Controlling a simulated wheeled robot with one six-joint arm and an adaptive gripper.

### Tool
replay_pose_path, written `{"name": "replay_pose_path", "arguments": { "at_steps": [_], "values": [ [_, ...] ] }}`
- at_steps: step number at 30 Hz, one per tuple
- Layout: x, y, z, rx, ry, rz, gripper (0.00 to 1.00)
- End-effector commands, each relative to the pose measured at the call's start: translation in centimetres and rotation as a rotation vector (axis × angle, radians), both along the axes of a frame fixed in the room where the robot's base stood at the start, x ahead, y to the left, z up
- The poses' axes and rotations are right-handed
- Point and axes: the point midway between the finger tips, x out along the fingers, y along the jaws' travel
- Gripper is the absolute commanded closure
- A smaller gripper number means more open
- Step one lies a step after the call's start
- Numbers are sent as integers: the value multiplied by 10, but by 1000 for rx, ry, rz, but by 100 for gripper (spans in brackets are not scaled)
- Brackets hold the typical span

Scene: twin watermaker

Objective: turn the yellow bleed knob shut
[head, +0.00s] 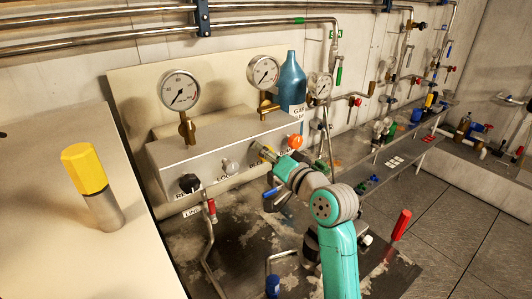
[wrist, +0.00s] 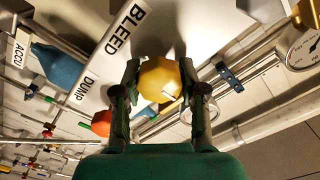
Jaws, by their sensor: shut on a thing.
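The yellow bleed knob (wrist: 160,78) is faceted and sits between my fingers in the wrist view, beside a white label (wrist: 123,30) reading BLEED. My gripper (wrist: 160,88) is shut on it, with one dark finger against each side. A small dark mark or slot shows on the knob's face. In the head view my gripper (head: 268,156) reaches the front of the grey panel box (head: 215,150), and it and the arm largely hide the knob there.
An orange knob (head: 295,141) is just right of my gripper; a grey knob (head: 229,165) and a black knob (head: 189,183) are to its left. Pressure gauges (head: 180,90) stand on top. A yellow-capped cylinder (head: 86,168) stands on the pale bench. A red-handled lever (head: 401,224) is right of my arm.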

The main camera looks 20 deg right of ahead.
Motion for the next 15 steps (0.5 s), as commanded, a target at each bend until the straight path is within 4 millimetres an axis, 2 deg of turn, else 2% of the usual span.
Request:
{"name": "replay_pose_path", "arguments": {
  "at_steps": [14,15],
  "values": [
    [0,0,-1,13,7,0,93],
    [0,0,-1,13,7,0,54]
  ]
}}
